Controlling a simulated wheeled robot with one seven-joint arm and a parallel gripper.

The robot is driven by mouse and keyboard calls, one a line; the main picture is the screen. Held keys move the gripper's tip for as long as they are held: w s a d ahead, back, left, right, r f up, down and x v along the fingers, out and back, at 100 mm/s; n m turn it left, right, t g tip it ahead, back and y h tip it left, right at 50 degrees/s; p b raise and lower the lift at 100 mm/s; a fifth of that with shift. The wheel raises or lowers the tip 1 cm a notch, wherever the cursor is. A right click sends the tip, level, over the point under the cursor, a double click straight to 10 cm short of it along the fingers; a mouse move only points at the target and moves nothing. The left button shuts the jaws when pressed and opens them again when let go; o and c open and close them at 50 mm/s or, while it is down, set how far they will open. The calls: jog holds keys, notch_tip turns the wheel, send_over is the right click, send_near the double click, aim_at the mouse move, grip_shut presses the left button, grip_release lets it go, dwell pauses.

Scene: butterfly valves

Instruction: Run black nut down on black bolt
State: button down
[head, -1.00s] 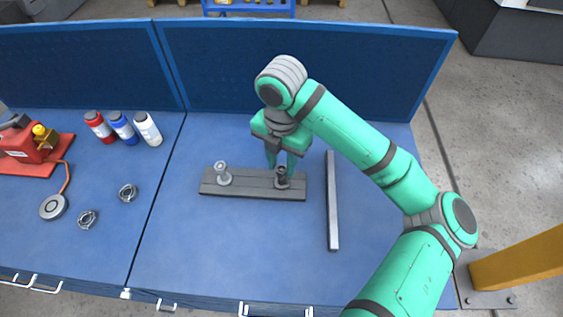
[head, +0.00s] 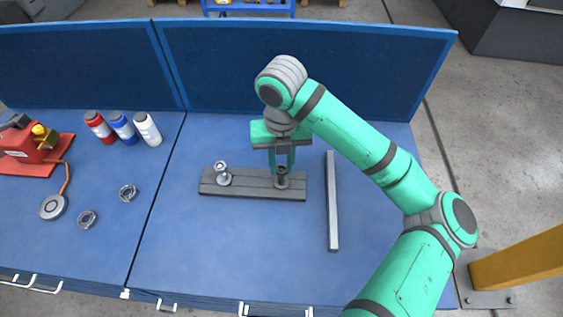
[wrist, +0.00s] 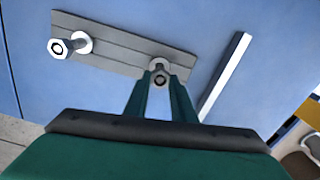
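The black bolt (head: 282,183) stands upright near the right end of a grey bar-like base (head: 245,190) on the blue table. It also shows in the wrist view (wrist: 160,80), seen from above. The black nut (wrist: 159,68) is around the bolt's upper part, between my fingertips; nut and bolt are hard to tell apart. My gripper (head: 282,169) points down over the bolt, one finger on each side. The nut's exact height on the thread is partly hidden.
A silver bolt (head: 222,174) with a nut stands at the base's left end. A long grey bar (head: 332,200) lies right of the base. Two loose rings (head: 128,193), several bottles (head: 122,128) and a red device (head: 28,145) lie left. A blue panel (head: 300,70) borders the back.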

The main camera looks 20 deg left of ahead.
jog(key=m, duration=1.2)
jog(key=shift+m, duration=0.3)
jog(key=m, duration=0.5)
jog(key=shift+a, duration=0.1)
jog(key=m, duration=0.6)
jog(key=c, duration=1.7)
grip_release()
jog(key=shift+c, duration=0.2)
jog(key=shift+s, duration=0.1)
